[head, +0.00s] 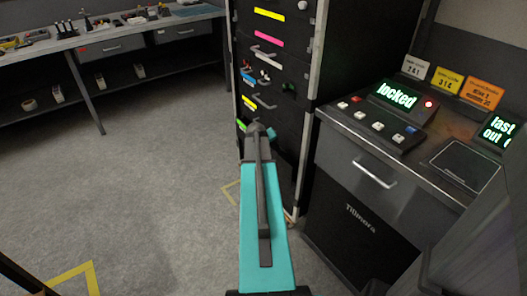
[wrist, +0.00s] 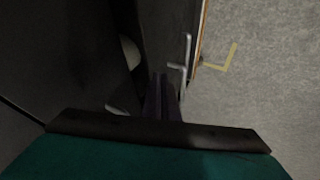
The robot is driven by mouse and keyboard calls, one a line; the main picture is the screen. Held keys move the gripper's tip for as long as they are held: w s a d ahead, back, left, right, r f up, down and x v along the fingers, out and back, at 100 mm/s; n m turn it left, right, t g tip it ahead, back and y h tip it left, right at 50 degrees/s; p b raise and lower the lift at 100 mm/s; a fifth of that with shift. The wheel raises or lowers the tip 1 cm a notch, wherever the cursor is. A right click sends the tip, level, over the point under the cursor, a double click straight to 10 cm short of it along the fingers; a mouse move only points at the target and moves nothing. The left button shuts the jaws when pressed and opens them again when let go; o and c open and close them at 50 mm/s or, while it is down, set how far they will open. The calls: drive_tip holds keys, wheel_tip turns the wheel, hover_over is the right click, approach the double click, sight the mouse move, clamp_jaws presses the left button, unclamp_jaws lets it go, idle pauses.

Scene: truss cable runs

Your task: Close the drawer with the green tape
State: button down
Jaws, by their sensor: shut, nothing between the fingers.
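In the head view the green tape (head: 241,125) shows as a small strip low on the black drawer cabinet (head: 305,70), at the left edge of my arm. My arm covers most of that drawer's front, so how far it stands out cannot be told. My gripper (wrist: 161,80) is shut and empty, pointing down beside dark drawer fronts in the wrist view. Metal handles (wrist: 187,50) lie just to the right of its fingers. Whether the fingers touch the drawer is too dark to tell.
Higher drawers bear yellow (head: 269,14), pink (head: 268,41) and lower yellow tape (head: 263,102). Small items (head: 262,76) show above the lower yellow tape. A control desk (head: 375,165) reading "locked" stands at right, a workbench (head: 105,42) at back left. The left floor (head: 150,150) is clear.

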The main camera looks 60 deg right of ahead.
drive_tip(key=shift+a, duration=0.15)
drive_tip(key=a+r, duration=0.8)
drive_tip(key=a, duration=0.1)
drive_tip(key=shift+s+p, duration=0.15)
drive_tip(key=shift+p, duration=0.25)
